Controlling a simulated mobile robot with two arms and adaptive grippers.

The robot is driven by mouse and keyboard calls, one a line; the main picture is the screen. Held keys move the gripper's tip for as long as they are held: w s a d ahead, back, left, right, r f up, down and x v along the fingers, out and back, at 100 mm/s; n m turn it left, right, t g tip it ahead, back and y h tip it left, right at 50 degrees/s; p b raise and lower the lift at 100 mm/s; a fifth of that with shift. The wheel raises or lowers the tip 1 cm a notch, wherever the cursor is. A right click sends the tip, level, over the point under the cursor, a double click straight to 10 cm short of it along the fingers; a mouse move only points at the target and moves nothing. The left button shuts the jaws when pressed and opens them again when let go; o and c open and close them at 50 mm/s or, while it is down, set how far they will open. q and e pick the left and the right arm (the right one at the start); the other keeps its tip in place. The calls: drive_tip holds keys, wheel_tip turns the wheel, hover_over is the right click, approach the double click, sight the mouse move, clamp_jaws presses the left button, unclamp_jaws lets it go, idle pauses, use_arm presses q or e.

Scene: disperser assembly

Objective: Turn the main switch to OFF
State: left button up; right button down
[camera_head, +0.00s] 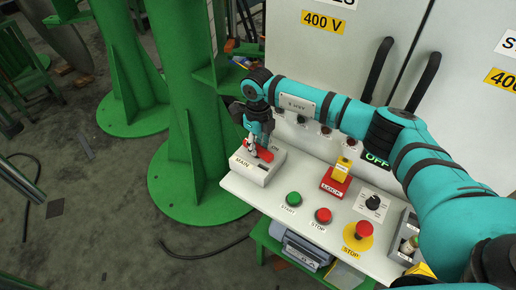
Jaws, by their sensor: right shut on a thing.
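The main switch (258,172) is a white box labelled MAIN, at the left end of the white control panel. A red switch handle (264,155) sits on top of it, with an ON mark beside it on the right. My right gripper (262,146) reaches down from above and is shut on the red handle. The fingers and wrist hide part of the handle, so its exact angle is hard to tell. My left gripper is not in view.
The control panel (258,198) also carries a green START button (293,199), a red STOP button (323,216), a yellow-ringed emergency stop (363,231), a red-yellow LOCK block (338,177) and a black knob (373,202). Green columns (192,130) stand at left. Grey cabinets are behind.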

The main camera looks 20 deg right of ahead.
sight(258, 147)
drive_tip(key=shift+n+b, duration=0.3)
drive_tip(key=shift+n, duration=0.4)
drive_tip(key=shift+r, duration=0.1)
drive_tip(key=c, duration=1.1)
unclamp_jaws()
wheel_tip(258, 147, up, 12)
drive_tip(key=shift+f, duration=0.1)
